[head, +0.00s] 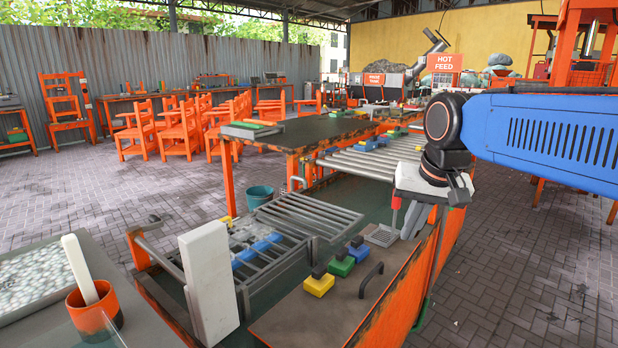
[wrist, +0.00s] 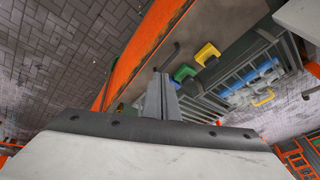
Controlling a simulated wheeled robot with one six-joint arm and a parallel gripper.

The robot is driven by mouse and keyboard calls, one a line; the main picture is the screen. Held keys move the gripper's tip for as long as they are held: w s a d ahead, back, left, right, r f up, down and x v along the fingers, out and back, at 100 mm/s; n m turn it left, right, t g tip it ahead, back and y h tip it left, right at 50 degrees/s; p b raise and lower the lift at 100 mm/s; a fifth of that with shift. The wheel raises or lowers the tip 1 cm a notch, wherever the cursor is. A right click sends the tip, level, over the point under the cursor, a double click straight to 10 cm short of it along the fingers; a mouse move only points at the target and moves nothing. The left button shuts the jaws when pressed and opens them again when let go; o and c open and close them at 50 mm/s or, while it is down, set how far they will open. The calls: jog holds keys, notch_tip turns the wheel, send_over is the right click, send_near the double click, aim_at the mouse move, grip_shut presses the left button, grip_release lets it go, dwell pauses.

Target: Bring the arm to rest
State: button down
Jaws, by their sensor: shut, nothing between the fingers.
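My gripper (head: 413,222) hangs at the end of my blue arm, on the right of the head view. It points down above the right side of the orange-edged bench (head: 330,312). Its two grey fingers are together in the wrist view (wrist: 161,97), with nothing seen between them. It is apart from the yellow (head: 319,286), green (head: 341,267) and blue (head: 359,254) handled blocks, which stand in a row on the bench to its left. The yellow block (wrist: 207,54) and green block (wrist: 184,72) also show in the wrist view.
A dark curved handle (head: 371,279) rises from the bench beside the blocks. A metal rack (head: 305,218) and a white upright panel (head: 208,280) stand left. A roller conveyor (head: 375,163) lies behind. Paved floor (head: 520,270) is open at right.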

jog(key=s+d+f+n, duration=0.1)
jog(key=s+d+f, duration=0.3)
jog(key=s+f, duration=0.4)
jog(key=s+d+f+n, duration=0.1)
jog(key=s+d+f, duration=0.3)
jog(key=s+f, duration=0.4)
jog(key=s, duration=0.2)
jog(key=shift+s+t+h, duration=0.3)
jog(key=shift+h, duration=0.1)
